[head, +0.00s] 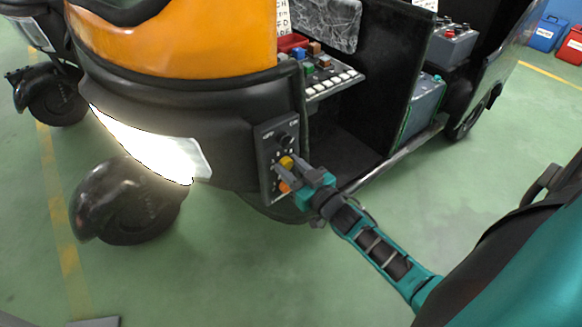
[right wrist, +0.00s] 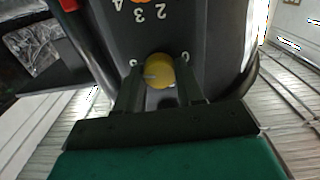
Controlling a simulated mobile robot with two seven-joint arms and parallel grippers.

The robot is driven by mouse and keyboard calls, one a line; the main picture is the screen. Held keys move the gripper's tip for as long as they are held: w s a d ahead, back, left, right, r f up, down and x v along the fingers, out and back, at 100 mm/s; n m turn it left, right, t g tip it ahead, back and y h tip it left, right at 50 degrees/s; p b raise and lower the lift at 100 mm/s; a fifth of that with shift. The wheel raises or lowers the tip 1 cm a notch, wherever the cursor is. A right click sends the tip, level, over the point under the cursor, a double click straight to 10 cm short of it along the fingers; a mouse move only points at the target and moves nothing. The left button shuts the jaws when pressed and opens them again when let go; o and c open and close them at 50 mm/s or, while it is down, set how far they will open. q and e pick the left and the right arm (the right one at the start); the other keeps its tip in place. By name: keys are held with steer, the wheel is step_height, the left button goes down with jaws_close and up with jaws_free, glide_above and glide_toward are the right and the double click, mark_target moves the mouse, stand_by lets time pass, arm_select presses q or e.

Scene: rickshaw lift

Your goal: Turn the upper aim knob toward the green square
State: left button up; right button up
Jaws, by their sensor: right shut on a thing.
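A dark control panel (head: 265,165) on the front of the vehicle carries a black knob (head: 286,139) at the top, a yellow knob (head: 286,161) in the middle and an orange knob (head: 283,187) below. My right gripper (head: 290,171) is at the yellow knob, with its arm coming in from the right. In the right wrist view the yellow knob (right wrist: 159,72) sits between the two fingers, which are shut on it. A light pointer mark shows on its face. I cannot make out a green square on the panel. My left gripper is out of view.
Above the panel is a dashboard with colored blocks and white buttons (head: 336,84). The headlight (head: 155,145) and front wheel (head: 125,203) are to the left. An open cab floor is behind the panel. The green floor (head: 250,270) in front is clear.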

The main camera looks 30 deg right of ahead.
steer(key=n, duration=0.3)
steer(key=shift+n, duration=2.3)
steer(key=o, duration=1)
steer(key=shift+o, duration=0.2)
steer(key=s, duration=1.3)
steer(key=shift+d, duration=0.45)
